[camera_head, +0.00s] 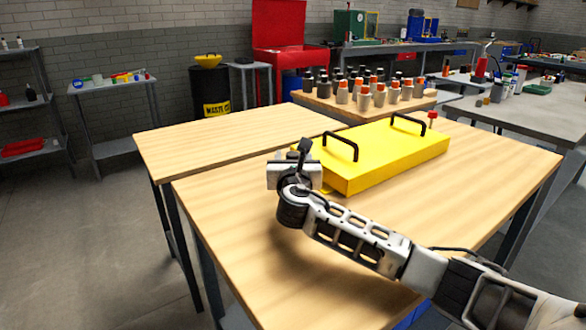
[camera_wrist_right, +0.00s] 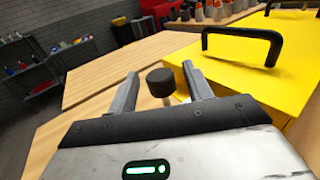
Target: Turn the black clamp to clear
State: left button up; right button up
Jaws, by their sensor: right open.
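The yellow box (camera_head: 385,155) with two black handles lies on the wooden table. The black clamp's dark round knob (camera_wrist_right: 160,82) shows in the right wrist view, beside the near left end of the yellow box. My right gripper (camera_wrist_right: 159,72) is open, with one finger on each side of the knob. I see gaps between the fingers and the knob. In the head view my right gripper (camera_head: 296,165) is at the box's left end and hides most of the clamp there. My left gripper is not in view.
A red knob (camera_head: 432,115) stands at the box's far right end. The wooden table (camera_head: 235,220) is clear left of the box. A black handle (camera_wrist_right: 243,45) rises near my right gripper.

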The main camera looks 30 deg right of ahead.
jog(key=shift+w+d, duration=0.2)
jog(key=shift+w, duration=0.2)
jog(key=shift+w+d+r, duration=0.1)
jog(key=shift+w, duration=0.15)
jog(key=c, duration=0.9)
jog(key=shift+c, duration=0.2)
